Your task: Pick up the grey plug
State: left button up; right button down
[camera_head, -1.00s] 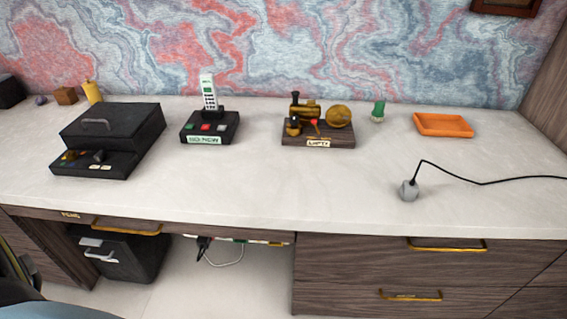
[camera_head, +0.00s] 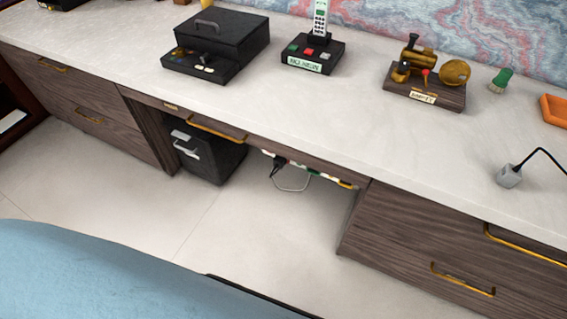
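The grey plug (camera_head: 509,176) stands on the white desktop near its front edge, at the right side of the view. A black cord (camera_head: 541,152) rises from its top and runs out of the picture at the right. Nothing touches the plug apart from its cord. Neither of my grippers shows in the view.
On the desktop stand a black box (camera_head: 217,44), a phone on a dark base (camera_head: 312,54), a brass model on a wooden base (camera_head: 425,90), a green brush (camera_head: 501,79) and an orange tray (camera_head: 555,110). The desktop before them is clear. Drawers (camera_head: 455,250) lie below the plug.

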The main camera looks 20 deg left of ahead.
aim_at(509, 175)
jog(key=z, duration=0.25)
jog(key=k, duration=0.2)
jog(key=u, duration=0.6)
jog(key=i, duration=0.3)
jog(key=u, duration=1.2)
jog(key=k, duration=0.1)
jog(key=z, duration=2.6)
